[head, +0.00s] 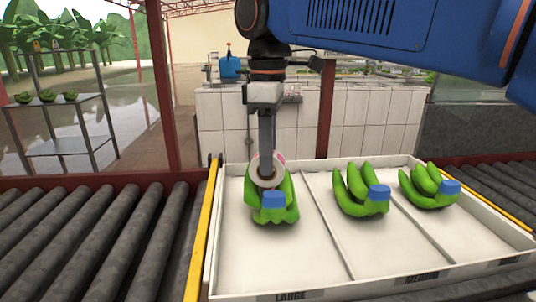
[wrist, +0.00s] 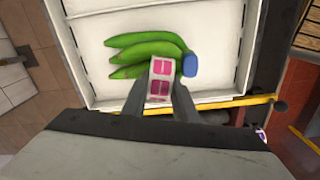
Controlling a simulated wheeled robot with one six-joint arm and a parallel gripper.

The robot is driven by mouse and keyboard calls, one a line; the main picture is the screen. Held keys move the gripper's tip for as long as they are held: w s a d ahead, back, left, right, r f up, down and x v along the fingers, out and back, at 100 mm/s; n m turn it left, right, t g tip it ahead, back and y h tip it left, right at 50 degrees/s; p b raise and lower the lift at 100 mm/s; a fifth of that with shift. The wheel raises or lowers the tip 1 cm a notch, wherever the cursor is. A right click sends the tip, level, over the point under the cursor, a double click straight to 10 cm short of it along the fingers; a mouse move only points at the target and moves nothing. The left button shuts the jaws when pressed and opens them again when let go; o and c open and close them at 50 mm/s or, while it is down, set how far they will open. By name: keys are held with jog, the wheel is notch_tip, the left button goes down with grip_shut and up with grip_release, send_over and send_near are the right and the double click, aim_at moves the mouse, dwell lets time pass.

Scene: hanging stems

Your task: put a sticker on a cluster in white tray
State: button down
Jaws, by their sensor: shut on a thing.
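The white tray (head: 325,239) is split by dividers into three compartments, each with a green banana cluster with a blue end. My gripper (head: 266,176) is shut on a round white sticker roll (head: 280,160) with pink on it, just over the cluster in the left compartment (head: 287,204). In the wrist view the roll (wrist: 161,67) shows pink labels between the fingers (wrist: 162,92), in front of this cluster (wrist: 140,46) near its blue end (wrist: 190,64). Whether roll and cluster touch is unclear. The other clusters are in the middle (head: 352,195) and right (head: 424,184) compartments.
Roller conveyors lie left (head: 95,240) and right (head: 490,160) of the tray. A yellow rail (head: 203,235) runs along its left side. A metal shelf (head: 62,145) with several green clusters stands far left. A white tiled wall (head: 375,122) stands behind.

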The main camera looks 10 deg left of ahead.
jog(key=shift+r, duration=4.45)
